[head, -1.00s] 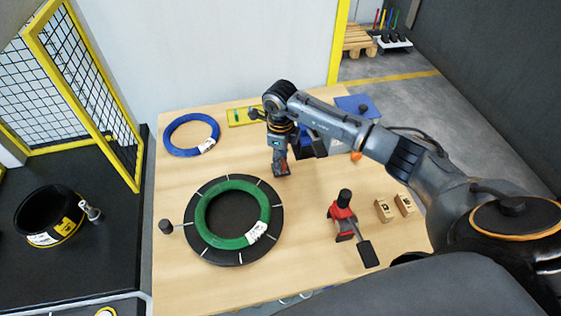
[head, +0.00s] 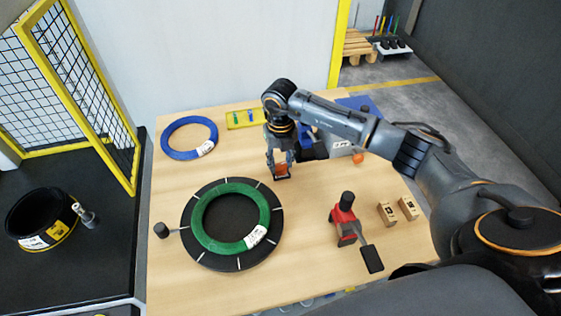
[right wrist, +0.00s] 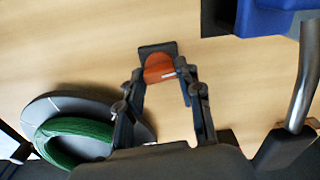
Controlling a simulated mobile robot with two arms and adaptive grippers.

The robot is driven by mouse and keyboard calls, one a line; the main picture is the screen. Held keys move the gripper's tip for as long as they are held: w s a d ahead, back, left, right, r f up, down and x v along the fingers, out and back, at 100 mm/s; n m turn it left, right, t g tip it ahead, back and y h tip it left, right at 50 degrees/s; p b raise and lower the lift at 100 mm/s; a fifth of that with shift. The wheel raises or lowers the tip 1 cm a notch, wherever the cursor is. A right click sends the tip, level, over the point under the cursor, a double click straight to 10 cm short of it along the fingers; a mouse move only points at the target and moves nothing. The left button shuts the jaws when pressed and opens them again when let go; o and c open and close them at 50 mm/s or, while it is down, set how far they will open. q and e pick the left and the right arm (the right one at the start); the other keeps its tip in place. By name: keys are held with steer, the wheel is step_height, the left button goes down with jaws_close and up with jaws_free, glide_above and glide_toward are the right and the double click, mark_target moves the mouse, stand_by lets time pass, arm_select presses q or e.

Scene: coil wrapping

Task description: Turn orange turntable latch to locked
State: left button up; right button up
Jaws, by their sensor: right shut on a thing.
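The orange latch (head: 282,171) sits on a small dark base at the back right of the black turntable (head: 189,225). A green coil (head: 201,228) lies on the turntable. My right gripper (head: 280,165) reaches down over the latch. In the right wrist view, the orange latch (right wrist: 158,68) is between the two fingers of my right gripper (right wrist: 161,78), which is shut on it. The fingers hide part of its sides. The turntable edge (right wrist: 48,108) and green coil (right wrist: 82,127) show at left there. My left gripper is not in view.
A blue coil (head: 178,151) and a yellow tray (head: 240,121) lie at the back of the table. A red device with a black handle (head: 345,222) and small wooden blocks (head: 387,213) stand at right. A dark knob (head: 161,230) is left of the turntable.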

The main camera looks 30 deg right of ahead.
mark_target(281, 164)
steer(key=shift+m, duration=0.9)
steer(key=o, duration=1.1)
steer(key=shift+o, duration=0.2)
steer(key=shift+r, duration=0.15)
step_height(281, 164, up, 12)
steer(key=shift+f, duration=0.2)
